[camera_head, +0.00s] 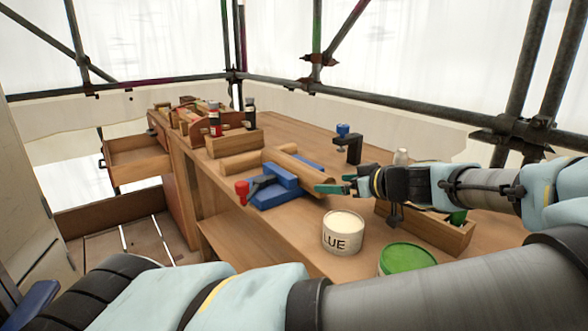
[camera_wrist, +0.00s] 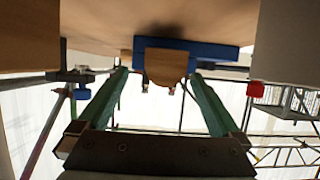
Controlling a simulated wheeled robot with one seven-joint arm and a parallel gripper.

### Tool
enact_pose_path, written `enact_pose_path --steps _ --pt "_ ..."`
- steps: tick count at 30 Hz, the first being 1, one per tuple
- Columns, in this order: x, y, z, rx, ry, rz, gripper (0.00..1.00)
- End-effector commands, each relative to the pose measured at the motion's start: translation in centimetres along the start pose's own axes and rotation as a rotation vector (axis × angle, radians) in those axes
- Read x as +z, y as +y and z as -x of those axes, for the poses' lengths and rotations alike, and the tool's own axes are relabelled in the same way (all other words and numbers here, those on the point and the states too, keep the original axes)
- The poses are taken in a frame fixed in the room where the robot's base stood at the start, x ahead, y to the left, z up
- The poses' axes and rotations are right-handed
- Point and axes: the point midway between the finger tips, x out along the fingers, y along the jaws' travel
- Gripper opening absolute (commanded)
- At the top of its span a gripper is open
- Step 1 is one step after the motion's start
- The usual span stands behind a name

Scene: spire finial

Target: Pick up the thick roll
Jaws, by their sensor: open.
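A tan roll (camera_head: 306,171) lies on the bench, running from behind the blue vise towards my gripper. A second tan piece (camera_head: 240,163) lies further left; I cannot tell for sure which is thicker. My gripper (camera_head: 334,184) is open at the near right end of the first roll, its green fingers pointing left. In the wrist view, a tan rounded end (camera_wrist: 166,66) shows between the two fingertips of my gripper (camera_wrist: 160,73), with space on both sides. Nothing is held.
A blue vise (camera_head: 273,187) with a red end stands just left of my gripper. A white can (camera_head: 343,232) and a green-lidded can (camera_head: 406,258) stand in front. A wooden tray (camera_head: 429,233) is under my arm. A black clamp (camera_head: 349,150) stands behind.

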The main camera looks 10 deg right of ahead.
Motion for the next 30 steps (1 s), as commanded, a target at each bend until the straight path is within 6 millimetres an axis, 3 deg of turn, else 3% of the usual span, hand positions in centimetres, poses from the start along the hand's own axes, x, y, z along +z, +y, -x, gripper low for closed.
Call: enact_pose_path --steps 11,20,30 --pt "-0.1 -0.7 -4.7 -0.002 0.0 -0.002 1.0" --pt "0.1 -0.7 -5.2 0.0 0.0 -0.001 1.0" --pt "0.1 -0.7 -5.2 0.0 0.0 -0.001 0.64"
